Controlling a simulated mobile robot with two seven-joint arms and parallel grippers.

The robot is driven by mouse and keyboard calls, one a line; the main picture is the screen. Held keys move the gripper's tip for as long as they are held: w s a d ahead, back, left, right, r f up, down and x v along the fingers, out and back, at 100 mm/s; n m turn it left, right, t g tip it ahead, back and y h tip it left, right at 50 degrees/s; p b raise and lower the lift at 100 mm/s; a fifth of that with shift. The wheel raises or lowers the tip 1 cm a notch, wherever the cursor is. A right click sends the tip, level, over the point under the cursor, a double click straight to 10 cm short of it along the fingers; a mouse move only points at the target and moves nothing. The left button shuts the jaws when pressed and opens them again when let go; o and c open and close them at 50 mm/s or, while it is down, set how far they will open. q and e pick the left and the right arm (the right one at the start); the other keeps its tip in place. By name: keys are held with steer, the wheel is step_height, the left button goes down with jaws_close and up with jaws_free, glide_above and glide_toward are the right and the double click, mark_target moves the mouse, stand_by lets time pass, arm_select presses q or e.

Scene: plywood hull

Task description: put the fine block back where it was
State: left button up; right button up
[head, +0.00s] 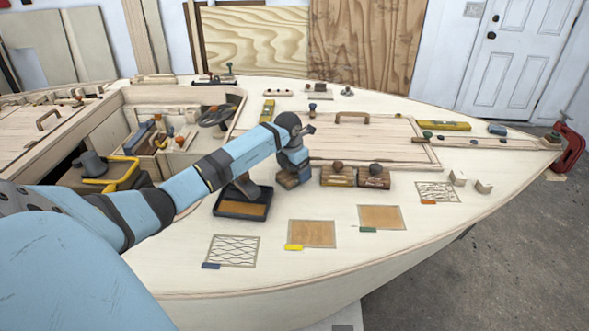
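My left gripper (292,170) points down at a brown block (286,183) on or just above the pale deck. The block sits at an angle, and the gripper hides its top. Whether the fingers are shut on it is too small to tell. To its right, two brown blocks with round knobs stand side by side: one lighter (337,178) and one darker (374,179). I cannot read which block is the fine one. My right gripper is out of view.
Framed panels lie along the front deck: hatched with a blue tab (231,250), tan with yellow (312,233), tan with green (381,217), hatched with orange (438,191). Pale small blocks (483,187) stand right. A hatch (370,140) lies behind; an open cockpit (160,110) is left.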

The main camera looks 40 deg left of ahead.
arm_select(q)
steer(key=shift+o, duration=0.4)
steer(key=shift+r, duration=0.15)
steer(key=shift+r, duration=0.3)
steer(key=r, duration=0.3)
steer(key=s+r, duration=0.1)
steer(key=r, duration=0.3)
steer(key=s+r+p, duration=0.1)
steer(key=r, duration=0.3)
steer(key=shift+r, duration=0.15)
